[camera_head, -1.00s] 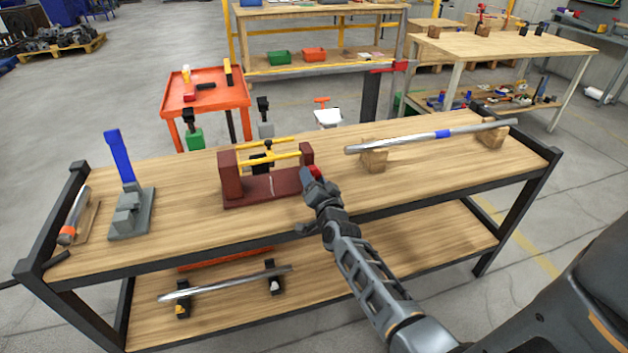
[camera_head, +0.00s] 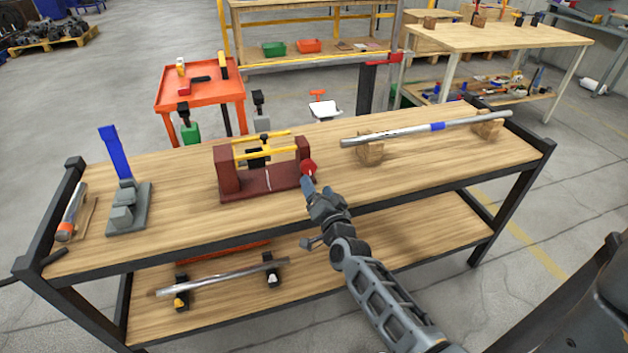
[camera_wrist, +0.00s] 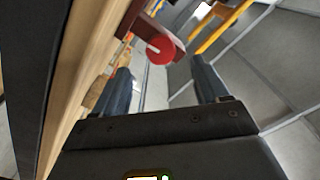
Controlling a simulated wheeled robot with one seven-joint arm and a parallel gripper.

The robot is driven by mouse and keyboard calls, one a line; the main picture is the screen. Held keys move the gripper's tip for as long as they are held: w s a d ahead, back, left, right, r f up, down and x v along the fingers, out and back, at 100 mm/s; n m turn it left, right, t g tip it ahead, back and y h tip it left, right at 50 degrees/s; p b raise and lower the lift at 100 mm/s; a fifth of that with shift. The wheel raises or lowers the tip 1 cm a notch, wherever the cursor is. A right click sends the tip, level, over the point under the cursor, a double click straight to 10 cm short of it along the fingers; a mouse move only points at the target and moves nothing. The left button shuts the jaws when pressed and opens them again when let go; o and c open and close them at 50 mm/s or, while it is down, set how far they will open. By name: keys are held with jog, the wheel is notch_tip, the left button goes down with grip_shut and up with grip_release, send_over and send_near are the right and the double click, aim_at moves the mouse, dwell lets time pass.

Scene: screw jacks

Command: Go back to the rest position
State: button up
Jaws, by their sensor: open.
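My gripper (camera_head: 307,186) is at the front of the wooden workbench (camera_head: 390,183), just right of and near the dark red screw jack fixture (camera_head: 262,181). In the wrist view its two fingers (camera_wrist: 160,85) stand apart with nothing held between them. A round red knob (camera_head: 308,167) sits at the fixture's right end, just beyond the fingertips. The knob also shows in the wrist view (camera_wrist: 160,51), ahead of the fingers and apart from them. Yellow bars (camera_head: 266,152) run along the top of the fixture.
A grey vise-like block with a blue lever (camera_head: 115,155) stands at the bench's left. A metal pipe (camera_head: 400,133) rests on wooden blocks at the right. Another pipe (camera_head: 222,277) lies on the lower shelf. An orange cart (camera_head: 200,92) stands behind. Floor in front is clear.

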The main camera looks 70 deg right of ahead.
jog(key=shift+s+a, duration=0.25)
jog(key=shift+a, duration=0.05)
jog(key=shift+a, duration=0.1)
dwell(0.3)
jog(key=s+a+r+n+t+y, duration=0.1)
jog(key=s+a+n+t+y, duration=0.2)
jog(key=a, duration=0.8)
jog(key=s+a+r+n+y, duration=0.1)
jog(key=s+a+n+y, duration=0.4)
jog(key=a, duration=0.6)
jog(key=s+a+r+n+y, duration=0.5)
jog(key=s+a+r+n, duration=0.5)
jog(key=s+a+r, duration=0.3)
jog(key=shift+s+a+r+y, duration=0.15)
jog(key=shift+s+r+y, duration=0.25)
jog(key=shift+s, duration=0.15)
jog(key=shift+f, duration=0.1)
